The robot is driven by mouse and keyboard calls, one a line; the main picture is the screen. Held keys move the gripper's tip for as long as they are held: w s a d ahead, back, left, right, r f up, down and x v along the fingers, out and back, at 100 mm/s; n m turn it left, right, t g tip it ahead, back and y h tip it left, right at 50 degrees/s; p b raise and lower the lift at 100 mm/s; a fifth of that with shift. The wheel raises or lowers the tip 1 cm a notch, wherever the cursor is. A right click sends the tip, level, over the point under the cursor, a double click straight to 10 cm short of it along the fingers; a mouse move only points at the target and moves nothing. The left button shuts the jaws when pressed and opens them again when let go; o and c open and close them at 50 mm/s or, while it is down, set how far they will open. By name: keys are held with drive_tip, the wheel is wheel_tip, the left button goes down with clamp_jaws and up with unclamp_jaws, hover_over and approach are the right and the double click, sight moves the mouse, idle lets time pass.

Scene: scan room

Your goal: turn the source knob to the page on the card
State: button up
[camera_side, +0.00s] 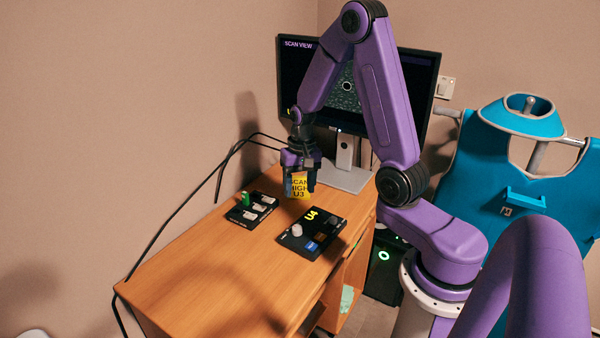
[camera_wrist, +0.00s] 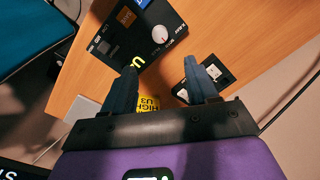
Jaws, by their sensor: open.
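The yellow card (camera_side: 299,188) reads "SCAN HIGH U3"; it also shows partly in the wrist view (camera_wrist: 149,104), where my gripper hides much of it. The black control box (camera_side: 318,247) lies on the desk with "U4" in yellow on its top. A pale round knob (camera_side: 297,230) stands on this box. In the wrist view the knob (camera_wrist: 159,34) shows a small red mark, too small to read its setting. My gripper (camera_side: 302,187) is open, pointing down above the desk beyond the control box, apart from the knob. Its fingers (camera_wrist: 160,67) show in the wrist view.
A second black box (camera_side: 253,208) with a green lever and several pale switches lies to the left. A monitor (camera_side: 425,75) reading "SCAN VIEW" stands behind on its base. A cable runs along the desk's left side. The front of the wooden desk (camera_side: 200,280) is clear.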

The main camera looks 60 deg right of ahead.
drive_tip(key=shift+r, duration=2)
drive_tip(key=s+a+r+n, duration=0.25)
drive_tip(key=a+n, duration=0.25)
drive_tip(key=a, duration=0.3)
drive_tip(key=s+a+r+n, duration=0.2)
drive_tip(key=s+a+n, duration=0.3)
drive_tip(key=s, duration=0.5)
drive_tip(key=s+a+r+n, duration=0.2)
drive_tip(key=s+a+n, duration=0.3)
drive_tip(key=s+n, duration=0.5)
drive_tip(key=shift+s, duration=0.45)
